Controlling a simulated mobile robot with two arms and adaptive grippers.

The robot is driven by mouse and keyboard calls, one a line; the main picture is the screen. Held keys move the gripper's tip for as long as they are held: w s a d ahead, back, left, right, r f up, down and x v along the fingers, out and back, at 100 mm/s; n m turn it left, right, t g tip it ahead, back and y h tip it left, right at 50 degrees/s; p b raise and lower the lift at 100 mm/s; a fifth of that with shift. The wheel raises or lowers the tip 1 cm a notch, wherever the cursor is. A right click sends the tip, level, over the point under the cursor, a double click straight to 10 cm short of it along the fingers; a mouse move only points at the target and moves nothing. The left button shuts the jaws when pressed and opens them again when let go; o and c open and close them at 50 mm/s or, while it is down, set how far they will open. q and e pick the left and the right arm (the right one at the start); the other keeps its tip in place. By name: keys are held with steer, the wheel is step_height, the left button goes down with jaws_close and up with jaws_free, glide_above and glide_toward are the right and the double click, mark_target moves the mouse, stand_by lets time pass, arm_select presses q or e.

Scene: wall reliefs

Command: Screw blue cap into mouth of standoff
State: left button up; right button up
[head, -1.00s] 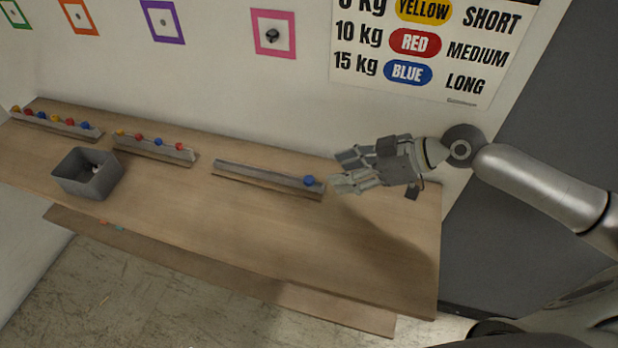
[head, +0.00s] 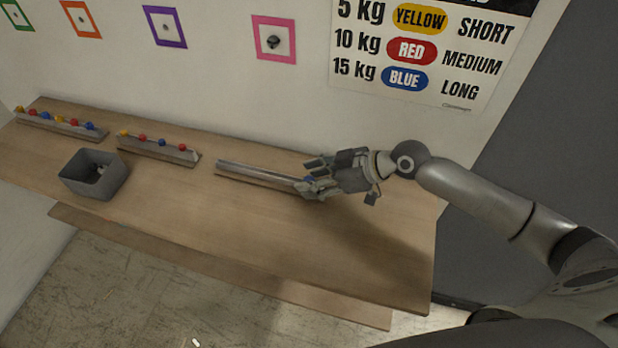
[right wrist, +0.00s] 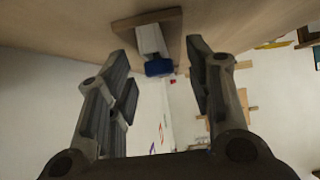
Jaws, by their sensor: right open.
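The blue cap (head: 308,179) sits at the right end of the nearest rail (head: 250,172) on the table, mostly hidden by my right gripper in the head view. My right gripper (head: 309,178) is open, with its fingers at the cap. In the right wrist view the blue cap (right wrist: 159,68) lies between the two open fingers (right wrist: 162,72), near their tips, with no visible grip on it. A standoff (head: 274,42) shows inside the pink frame (head: 294,44) on the wall; its mouth is too small to make out. My left gripper is not in view.
Two more rails, one at the far left (head: 60,130) and one in the middle (head: 160,153), hold several coloured caps. A grey open bin (head: 75,184) stands on the table (head: 230,225). The table front is clear. A weight chart (head: 420,50) hangs on the wall.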

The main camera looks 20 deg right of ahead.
steer(key=shift+c, duration=0.2)
steer(key=c, duration=0.8)
steer(key=shift+c, duration=0.2)
steer(key=shift+r, duration=0.1)
